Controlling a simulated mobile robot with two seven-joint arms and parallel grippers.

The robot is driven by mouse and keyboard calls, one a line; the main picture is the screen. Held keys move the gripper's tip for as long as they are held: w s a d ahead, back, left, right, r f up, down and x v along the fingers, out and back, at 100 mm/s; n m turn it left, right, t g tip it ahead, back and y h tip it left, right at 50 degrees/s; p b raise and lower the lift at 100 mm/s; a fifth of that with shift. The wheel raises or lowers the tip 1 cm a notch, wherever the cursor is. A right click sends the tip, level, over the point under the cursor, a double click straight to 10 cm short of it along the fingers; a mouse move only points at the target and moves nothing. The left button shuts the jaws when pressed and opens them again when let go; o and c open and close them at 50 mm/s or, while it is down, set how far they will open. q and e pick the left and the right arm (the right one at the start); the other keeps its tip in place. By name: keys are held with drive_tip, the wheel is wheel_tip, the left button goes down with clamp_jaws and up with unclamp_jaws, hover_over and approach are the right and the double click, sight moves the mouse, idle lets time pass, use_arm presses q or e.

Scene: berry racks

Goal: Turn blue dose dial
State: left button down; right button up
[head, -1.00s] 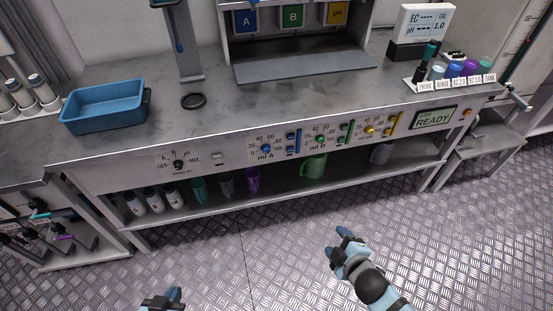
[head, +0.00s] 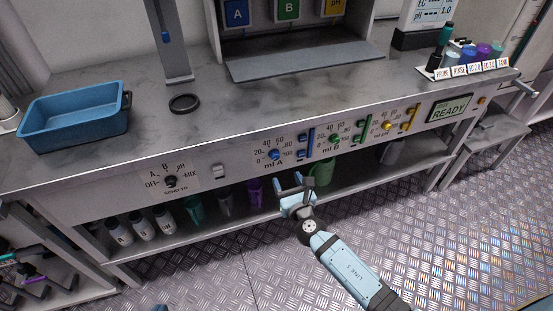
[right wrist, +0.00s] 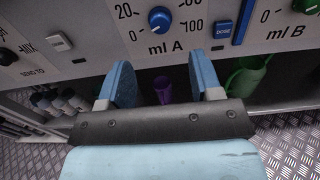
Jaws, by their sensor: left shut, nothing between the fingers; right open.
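The blue dose dial (head: 274,154) is a small round knob on the bench's front panel, ringed by numbers from 0 to 100 above the label "ml A". It also shows in the right wrist view (right wrist: 160,19), at the top middle. My right gripper (head: 294,186) is open and empty, just below and in front of the dial. In the right wrist view its two blue fingers (right wrist: 163,78) stand apart, below the dial and not touching it. Only a small tip of my left gripper (head: 160,308) shows at the bottom edge.
Beside the dial is a blue DOSE button (right wrist: 223,29). A green dial (head: 334,139) and a yellow dial (head: 387,125) sit to its right, a black SEND TO dial (head: 170,181) to its left. A shelf with bottles and a green jug (head: 322,172) lies below.

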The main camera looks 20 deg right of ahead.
sight(276, 158)
drive_tip(key=w+b, duration=0.1)
drive_tip(key=w, duration=0.8)
drive_tip(key=shift+a, duration=0.15)
drive_tip(key=c, duration=0.9)
